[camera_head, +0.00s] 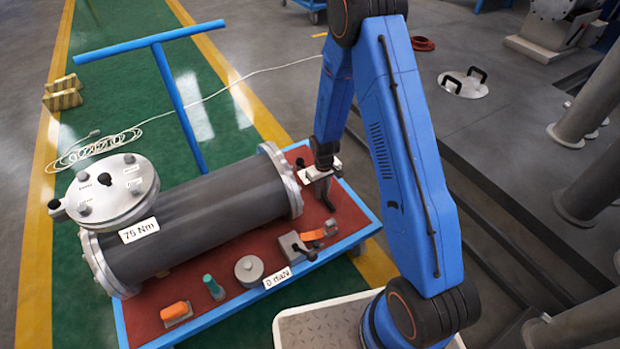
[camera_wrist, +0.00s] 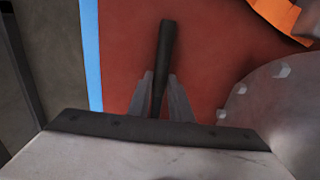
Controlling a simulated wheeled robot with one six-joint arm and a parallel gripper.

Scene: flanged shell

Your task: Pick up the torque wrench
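A dark rod, apparently the torque wrench (camera_head: 328,203), is by my gripper (camera_head: 319,176) over the right end of the red-topped cart. In the wrist view the rod (camera_wrist: 165,45) runs up between the two grey fingers of my gripper (camera_wrist: 160,75) and sticks out past their tips. The fingers lie close on both sides of it. Whether they touch it cannot be told. The rod's lower end is hidden behind the palm. Whether it lies on the cart or is raised is unclear.
The dark flanged shell (camera_head: 205,215), marked 75 Nm, lies on the cart (camera_head: 225,320), left of my gripper. An orange-and-grey device (camera_head: 313,236) and a grey disc (camera_head: 249,269) stand in front. The blue T-handle (camera_head: 180,100) rises behind. Steps and pipes stand to the right.

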